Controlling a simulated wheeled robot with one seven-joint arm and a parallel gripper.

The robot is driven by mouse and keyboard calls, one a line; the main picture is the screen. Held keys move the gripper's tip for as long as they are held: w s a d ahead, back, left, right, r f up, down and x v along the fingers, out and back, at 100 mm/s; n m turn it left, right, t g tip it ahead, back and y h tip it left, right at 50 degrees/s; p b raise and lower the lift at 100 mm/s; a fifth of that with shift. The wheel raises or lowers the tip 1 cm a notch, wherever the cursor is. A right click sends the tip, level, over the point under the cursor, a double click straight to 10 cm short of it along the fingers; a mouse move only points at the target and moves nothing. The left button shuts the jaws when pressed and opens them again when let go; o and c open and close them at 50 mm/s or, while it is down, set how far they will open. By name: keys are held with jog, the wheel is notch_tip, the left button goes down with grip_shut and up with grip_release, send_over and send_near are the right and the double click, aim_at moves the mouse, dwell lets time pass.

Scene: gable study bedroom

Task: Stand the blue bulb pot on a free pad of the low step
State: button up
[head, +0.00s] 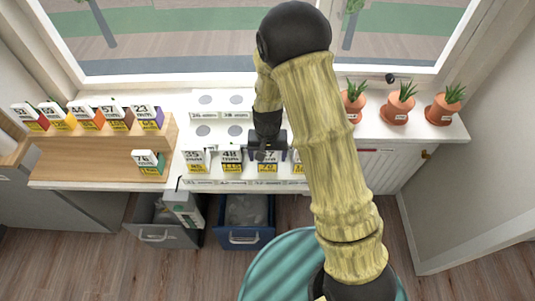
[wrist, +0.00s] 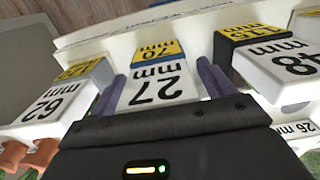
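No round pot of blue colour shows. A white block marked 27 mm, with a blue band and a yellow 70 mm label (wrist: 160,80), stands in the front row of the white stepped stand. My gripper (head: 268,153) is over this row. In the wrist view its two purple-grey fingers (wrist: 163,85) straddle the blue-banded block, with thin gaps seeming to show at both sides. The white stepped stand (head: 220,146) has bare grey round pads (head: 204,130), with more farther back. My arm hides its right part in the head view, so free pads there cannot be told.
The 48 mm block (wrist: 285,65) and the 62 mm block (wrist: 50,105) stand close on either side. Several coloured blocks (head: 87,117) and a green one (head: 149,162) stand on the wooden board (head: 95,152). Terracotta plant pots (head: 397,110) line the right sill. Open drawers (head: 244,238) are below.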

jog(key=shift+r, duration=0.15)
notch_tip(320, 180, up, 12)
jog(key=shift+r+b, duration=0.1)
jog(key=shift+b, duration=1.1)
jog(key=shift+w, duration=0.1)
jog(key=shift+s+d, duration=0.1)
jog(key=shift+s, duration=0.15)
jog(key=s+d+r+t, duration=0.2)
jog(key=s+d+r, duration=0.1)
jog(key=s+d, duration=0.9)
jog(key=shift+d+t, duration=0.3)
jog(key=shift+d, duration=0.4)
